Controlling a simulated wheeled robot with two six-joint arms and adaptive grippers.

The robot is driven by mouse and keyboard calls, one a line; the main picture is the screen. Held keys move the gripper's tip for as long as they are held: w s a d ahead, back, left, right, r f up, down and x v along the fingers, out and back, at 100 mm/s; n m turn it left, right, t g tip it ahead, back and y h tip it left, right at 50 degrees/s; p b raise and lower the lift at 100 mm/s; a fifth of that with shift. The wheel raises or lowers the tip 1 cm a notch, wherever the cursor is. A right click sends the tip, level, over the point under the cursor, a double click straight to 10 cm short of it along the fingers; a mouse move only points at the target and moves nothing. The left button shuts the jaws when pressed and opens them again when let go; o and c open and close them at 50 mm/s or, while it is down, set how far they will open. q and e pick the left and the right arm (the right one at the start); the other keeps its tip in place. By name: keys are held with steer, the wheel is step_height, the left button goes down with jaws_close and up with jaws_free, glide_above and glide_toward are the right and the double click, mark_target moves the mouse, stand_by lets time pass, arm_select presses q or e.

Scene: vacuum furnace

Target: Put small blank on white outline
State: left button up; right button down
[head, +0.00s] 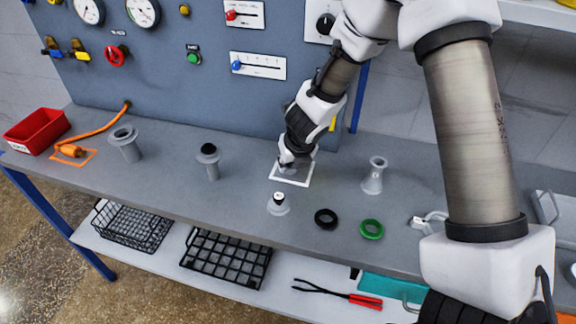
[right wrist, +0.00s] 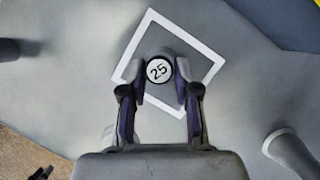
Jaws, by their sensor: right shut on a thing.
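The small blank (right wrist: 159,70), a grey round piece with a white disc marked 25 on top, is between the two fingers of my right gripper (right wrist: 160,88) in the right wrist view. The white outline (right wrist: 186,36), a square frame on the bench, surrounds the blank in that view. In the head view my right gripper (head: 292,160) points down over the white outline (head: 289,183) and hides part of its far side. The blank is mostly hidden there, and I cannot tell whether it touches the bench.
A grey flanged piece with a pale top (head: 278,205) stands just in front of the outline. A black ring (head: 326,218), a green ring (head: 371,229) and a grey flared tube (head: 374,178) are to the right. A dark-topped post (head: 211,165) stands left.

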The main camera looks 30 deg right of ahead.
steer(key=shift+s+d, duration=0.4)
steer(key=shift+s, duration=0.05)
steer(key=c, duration=1.1)
jaws_free()
steer(key=shift+c, duration=0.2)
steer(key=o, duration=0.3)
steer(key=shift+w, duration=0.1)
steer(key=shift+w+a+f, duration=0.1)
steer(key=shift+w+a, duration=0.05)
steer(key=shift+a, duration=0.05)
steer(key=shift+d+r, duration=0.15)
steer(key=shift+r, duration=0.2)
arm_select(q)
steer(key=r+p, duration=0.4)
steer(key=r, duration=0.1)
steer(key=shift+s+d+r+p, duration=0.1)
steer(key=shift+s+d+p, duration=0.15)
steer(key=shift+p, duration=0.1)
arm_select(e)
steer(key=v, duration=1.2)
steer(key=shift+f, duration=0.15)
